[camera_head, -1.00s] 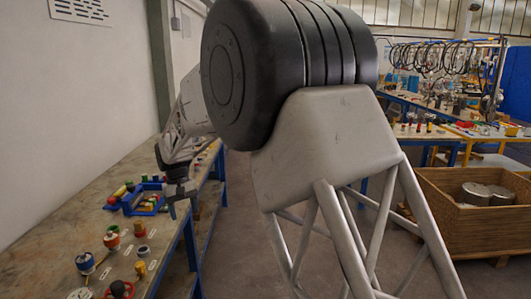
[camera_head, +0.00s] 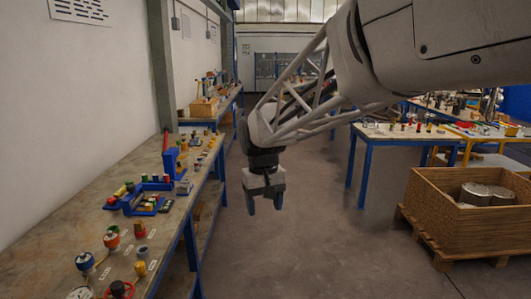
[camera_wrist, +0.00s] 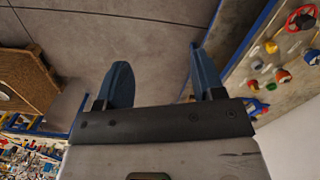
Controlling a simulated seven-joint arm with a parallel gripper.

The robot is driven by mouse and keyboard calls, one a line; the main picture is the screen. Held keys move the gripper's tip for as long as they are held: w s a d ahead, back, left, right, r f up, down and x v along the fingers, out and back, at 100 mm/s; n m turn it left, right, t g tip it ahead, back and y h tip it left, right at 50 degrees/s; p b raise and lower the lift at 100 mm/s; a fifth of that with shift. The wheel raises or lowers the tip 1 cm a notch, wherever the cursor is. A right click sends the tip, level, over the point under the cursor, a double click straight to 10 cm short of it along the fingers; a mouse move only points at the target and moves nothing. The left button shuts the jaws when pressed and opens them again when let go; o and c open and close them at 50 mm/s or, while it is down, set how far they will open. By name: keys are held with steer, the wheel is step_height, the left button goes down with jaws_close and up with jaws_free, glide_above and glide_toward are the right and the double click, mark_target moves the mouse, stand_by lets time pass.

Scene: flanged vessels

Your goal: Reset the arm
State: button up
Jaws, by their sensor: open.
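My gripper (camera_head: 265,203) hangs at the middle of the head view, pointing down over the grey floor beside the left workbench. Its two blue fingers are apart with nothing between them. In the wrist view my gripper (camera_wrist: 160,84) also shows open and empty, with floor beyond the fingertips. My arm reaches in from the upper right of the head view.
The left workbench (camera_head: 50,240) carries blue trays (camera_head: 140,203), a blue-and-white vessel (camera_head: 85,262) and several small coloured parts. A wooden crate (camera_head: 470,232) with metal cylinders stands on the right. Another table (camera_head: 405,137) stands behind. The floor (camera_head: 310,245) between is clear.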

steer(key=s+d+f+m+t, duration=0.1)
steer(key=s+d+f+m, duration=0.1)
steer(key=s+d, duration=0.7)
steer(key=s+d+f+m+t, duration=0.1)
steer(key=s+d, duration=0.8)
steer(key=s, duration=1)
steer(key=shift+d+f+m+t, duration=0.4)
steer(key=shift+f+t, duration=0.1)
steer(key=shift+f, duration=0.05)
stand_by(0.7)
